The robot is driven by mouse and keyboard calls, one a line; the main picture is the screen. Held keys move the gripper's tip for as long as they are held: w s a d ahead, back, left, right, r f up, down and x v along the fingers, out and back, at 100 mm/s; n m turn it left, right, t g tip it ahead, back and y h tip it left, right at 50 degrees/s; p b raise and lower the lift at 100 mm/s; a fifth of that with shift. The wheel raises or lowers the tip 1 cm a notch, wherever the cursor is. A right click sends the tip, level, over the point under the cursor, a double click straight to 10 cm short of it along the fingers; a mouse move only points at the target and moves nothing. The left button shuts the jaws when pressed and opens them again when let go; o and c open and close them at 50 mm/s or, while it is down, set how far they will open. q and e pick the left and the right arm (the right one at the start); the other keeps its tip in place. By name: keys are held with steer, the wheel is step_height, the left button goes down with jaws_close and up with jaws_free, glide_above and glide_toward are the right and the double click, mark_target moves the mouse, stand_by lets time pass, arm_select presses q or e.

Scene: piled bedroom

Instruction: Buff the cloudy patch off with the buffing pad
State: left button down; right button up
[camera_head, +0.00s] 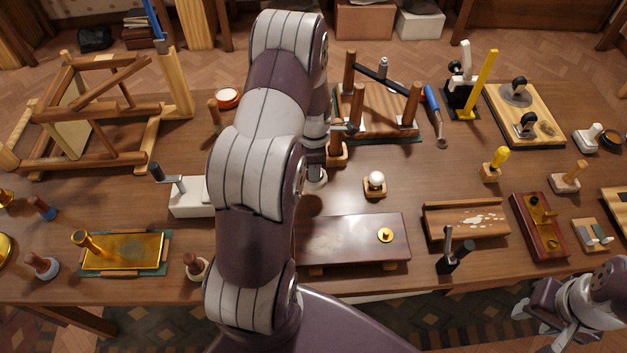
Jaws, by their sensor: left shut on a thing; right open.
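A dark reddish polished board (375,225) lies near the table's front edge, with a pale cloudy patch (325,241) on its left part and a small brass knob (385,235) on its right. My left arm covers the board's left end. My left gripper (317,155) is mostly hidden behind that arm, beyond the board. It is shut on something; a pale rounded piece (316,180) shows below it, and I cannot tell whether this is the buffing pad. My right gripper (545,314) is open and empty off the front edge at lower right.
A white-knobbed wooden block (375,184) stands behind the board. A wooden trough with white flakes (467,222) and a black-handled tool (454,254) stand right of it. A brass plate (124,252) is at left. A wooden frame with posts (380,110) stands behind.

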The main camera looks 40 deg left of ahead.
arm_select(q)
steer(key=shift+r, duration=0.65)
arm_select(e)
steer(key=shift+r, duration=0.5)
steer(key=shift+r, duration=0.1)
